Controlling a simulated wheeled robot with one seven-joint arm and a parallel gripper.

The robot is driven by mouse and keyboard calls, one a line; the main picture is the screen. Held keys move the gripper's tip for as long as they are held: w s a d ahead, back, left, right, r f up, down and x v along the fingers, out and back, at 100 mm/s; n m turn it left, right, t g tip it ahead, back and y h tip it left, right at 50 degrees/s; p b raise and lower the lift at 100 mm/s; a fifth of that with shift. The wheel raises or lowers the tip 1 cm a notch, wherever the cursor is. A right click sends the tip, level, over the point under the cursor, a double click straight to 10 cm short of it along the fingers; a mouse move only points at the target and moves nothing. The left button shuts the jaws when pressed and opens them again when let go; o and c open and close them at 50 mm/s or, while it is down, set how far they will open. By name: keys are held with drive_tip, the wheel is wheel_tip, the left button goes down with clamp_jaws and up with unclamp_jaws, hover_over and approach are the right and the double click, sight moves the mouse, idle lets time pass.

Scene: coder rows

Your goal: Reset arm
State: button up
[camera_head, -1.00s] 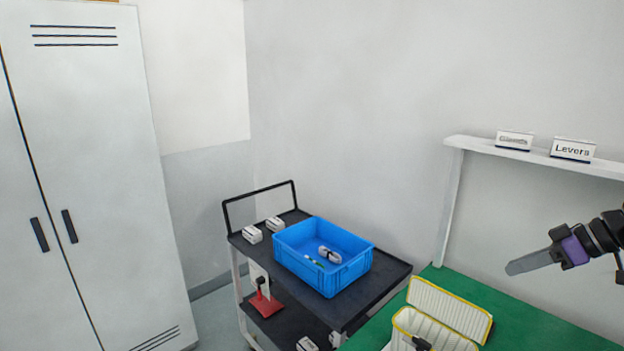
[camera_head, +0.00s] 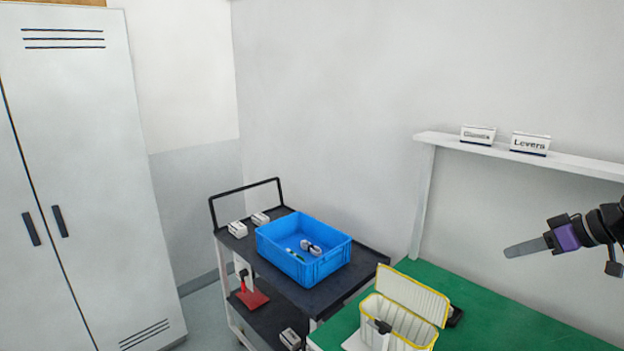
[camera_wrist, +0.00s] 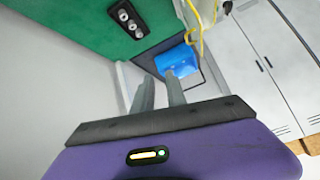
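My gripper (camera_head: 525,248) is at the right of the head view, held in the air above the green table (camera_head: 520,318). Its fingers look narrow and grey, with a purple body behind them. In the wrist view my gripper (camera_wrist: 160,78) shows two grey fingers with a gap between them and nothing in the gap. It is open and touches nothing.
A blue crate (camera_head: 290,270) with small items stands on a dark cart (camera_head: 365,263). An open yellow-edged case (camera_head: 415,300) sits on the green table. A shelf (camera_head: 570,162) with labels is behind my gripper. A tall locker (camera_head: 75,130) stands left.

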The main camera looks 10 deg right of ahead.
drive_tip(key=w+d+f+m+t+h+b, duration=0.1)
drive_tip(key=w+d+f+m+t+h, duration=0.2)
drive_tip(key=d+f+m+t+h, duration=0.3)
drive_tip(key=s+a+f+m+t+h+b, duration=0.1)
drive_tip(key=s+a+f+m+h+b, duration=0.3)
drive_tip(key=s+a+f, duration=0.65)
drive_tip(key=s+a+f+n+y+b, duration=0.1)
drive_tip(key=s+a+f+n, duration=0.1)
drive_tip(key=s+a, duration=0.7)
drive_tip(key=s+a+f+n+y+b, duration=0.1)
drive_tip(key=s+a, duration=0.9)
drive_tip(key=s, duration=1)
drive_tip(key=s+a+f+n+y+b, duration=0.2)
drive_tip(key=s+a, duration=0.7)
drive_tip(key=s, duration=0.6)
wheel_tip(320, 180, down, 2)
drive_tip(key=shift+a+n+y+b, duration=0.3)
drive_tip(key=shift+a+b, duration=0.05)
drive_tip(key=shift+b, duration=0.15)
